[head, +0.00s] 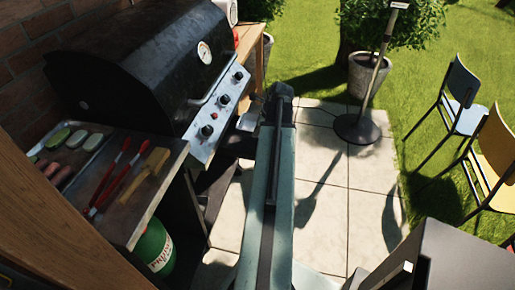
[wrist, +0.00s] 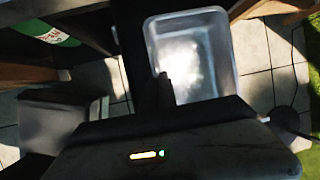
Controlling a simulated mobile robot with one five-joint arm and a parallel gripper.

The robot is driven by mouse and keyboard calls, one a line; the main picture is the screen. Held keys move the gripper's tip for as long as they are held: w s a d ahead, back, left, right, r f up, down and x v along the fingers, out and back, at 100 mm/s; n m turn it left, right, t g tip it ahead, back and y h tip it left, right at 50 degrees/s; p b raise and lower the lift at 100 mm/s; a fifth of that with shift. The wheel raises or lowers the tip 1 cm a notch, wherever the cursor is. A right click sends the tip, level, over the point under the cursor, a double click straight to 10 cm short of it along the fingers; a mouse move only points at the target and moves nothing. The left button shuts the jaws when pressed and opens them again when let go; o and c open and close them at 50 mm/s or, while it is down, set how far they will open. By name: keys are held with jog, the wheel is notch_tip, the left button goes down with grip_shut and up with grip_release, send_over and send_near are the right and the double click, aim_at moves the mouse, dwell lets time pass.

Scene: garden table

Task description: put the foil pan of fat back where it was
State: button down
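The foil pan (wrist: 218,88) is a silvery rectangular tray, seen from above in the wrist view, with a pale, shiny patch inside. In the head view the pan (head: 247,121) shows small, just right of the grill's control panel. My gripper (wrist: 163,86) is at the pan's left rim and looks shut on it; the dark fingers partly merge with the shade. Patio tiles show around the pan, which appears held in the air. In the head view my gripper (head: 279,93) is at the far end of my arm, and its fingers are hard to make out.
The closed black grill (head: 150,65) stands at the left. Its side shelf (head: 150,190) holds a food tray (head: 52,185), red tongs (head: 108,180) and a yellow-handled tool (head: 150,165). A green gas bottle (head: 155,245) stands below. Chairs (head: 462,100) are at the right; a stand (head: 357,128) is behind.

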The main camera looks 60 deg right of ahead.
notch_tip(320, 180, down, 8)
jog(key=b, duration=0.5)
jog(key=shift+s+r+b, duration=0.1)
jog(key=shift+r+b, duration=0.15)
jog(key=shift+b, duration=0.15)
jog(key=shift+r, duration=0.25)
jog(key=shift+f, duration=0.25)
jog(key=c, duration=1.7)
grip_release()
jog(key=shift+r, duration=0.1)
jog(key=p+v, duration=1.1)
jog(key=v, duration=0.1)
jog(key=shift+r, duration=0.15)
